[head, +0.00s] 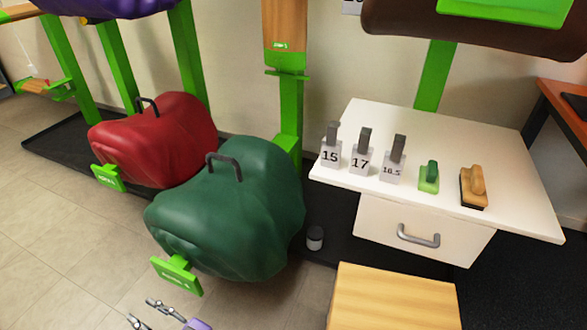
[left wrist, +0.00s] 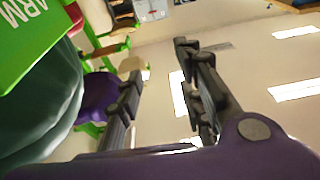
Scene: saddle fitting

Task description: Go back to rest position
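My left gripper (head: 151,311) shows at the bottom edge of the head view, in front of the dark green covered saddle (head: 245,210). In the left wrist view its two dark fingers (left wrist: 163,75) stand apart with nothing between them. The gripper is open and empty. Part of the green cover and a bright green plate (left wrist: 40,40) show at the left of that view, beside the fingers and apart from them. My right gripper is in neither view.
A red covered saddle (head: 155,140) stands farther back left. A white table (head: 360,115) at right holds number tags (head: 361,160), a green brush (head: 429,178) and a wooden brush (head: 473,188). A wooden box top (head: 393,300) is at lower right. Tiled floor (head: 50,240) at left is clear.

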